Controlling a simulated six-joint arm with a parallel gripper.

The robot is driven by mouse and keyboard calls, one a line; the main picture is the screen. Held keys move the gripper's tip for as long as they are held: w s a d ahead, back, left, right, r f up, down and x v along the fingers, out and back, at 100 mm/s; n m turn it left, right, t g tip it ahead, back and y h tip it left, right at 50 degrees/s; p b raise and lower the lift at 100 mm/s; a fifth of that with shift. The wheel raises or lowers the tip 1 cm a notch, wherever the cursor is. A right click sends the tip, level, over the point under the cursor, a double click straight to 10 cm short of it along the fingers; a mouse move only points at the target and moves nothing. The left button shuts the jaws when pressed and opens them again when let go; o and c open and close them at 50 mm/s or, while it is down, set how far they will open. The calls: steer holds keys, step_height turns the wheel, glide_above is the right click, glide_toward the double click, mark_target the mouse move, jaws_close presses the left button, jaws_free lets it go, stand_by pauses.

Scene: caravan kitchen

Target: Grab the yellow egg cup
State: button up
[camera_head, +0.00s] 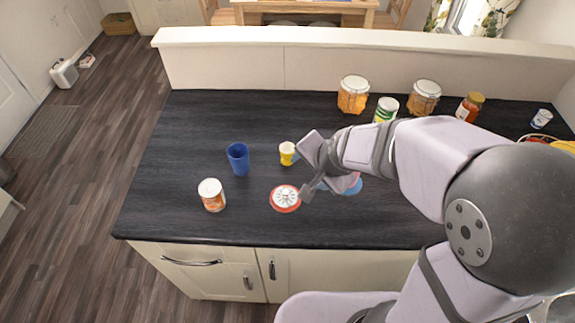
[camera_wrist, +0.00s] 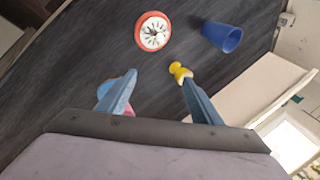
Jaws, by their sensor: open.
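The yellow egg cup (camera_head: 287,153) stands on the dark counter, just left of my gripper (camera_head: 307,171) in the head view. In the wrist view the egg cup (camera_wrist: 176,67) shows just beyond the tip of the right finger, inside the finger line. My gripper (camera_wrist: 160,78) is open, with its two blue fingers apart and nothing between them. The right finger overlaps the cup's near edge in the picture; I cannot tell whether they touch.
A blue cup (camera_head: 238,158) and an orange-and-white can (camera_head: 212,195) stand to the left. A red-rimmed round item (camera_head: 285,199) lies in front. A blue and pink item (camera_head: 352,186) is partly hidden by my arm. Jars (camera_head: 353,94) and cans line the back wall.

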steer(key=w+a+f+m+t+b, duration=0.3)
steer(key=w+a+m+t+b, duration=0.3)
steer(key=w+a+m+b, duration=0.5)
steer(key=m+t+h+b, duration=0.2)
steer(key=m+h+b, duration=0.55)
steer(key=m, duration=1.25)
glide_toward(290, 145)
steer(key=shift+w+a+f+p, duration=0.2)
steer(key=shift+w+a+p, duration=0.25)
steer(key=shift+w+a, duration=0.3)
steer(key=shift+s+d+f+m+h, duration=0.15)
steer(key=shift+s+d+m+h, duration=0.15)
steer(key=shift+m, duration=0.1)
steer(key=shift+w+d, duration=0.2)
steer(key=shift+w, duration=0.25)
steer(key=shift+w+d+f, duration=0.2)
steer(key=shift+w+f, duration=0.05)
steer(key=shift+w, duration=0.25)
steer(key=shift+w+d+p, duration=0.35)
steer(key=shift+p, duration=0.2)
steer(key=x, duration=0.1)
steer(key=p+x, duration=0.1)
steer(key=x, duration=0.1)
steer(key=shift+d, duration=0.3)
steer(key=shift+w+d+f+p, duration=0.15)
steer(key=shift+w+f+p, duration=0.15)
steer(key=shift+w, duration=0.2)
steer(key=shift+c, duration=0.3)
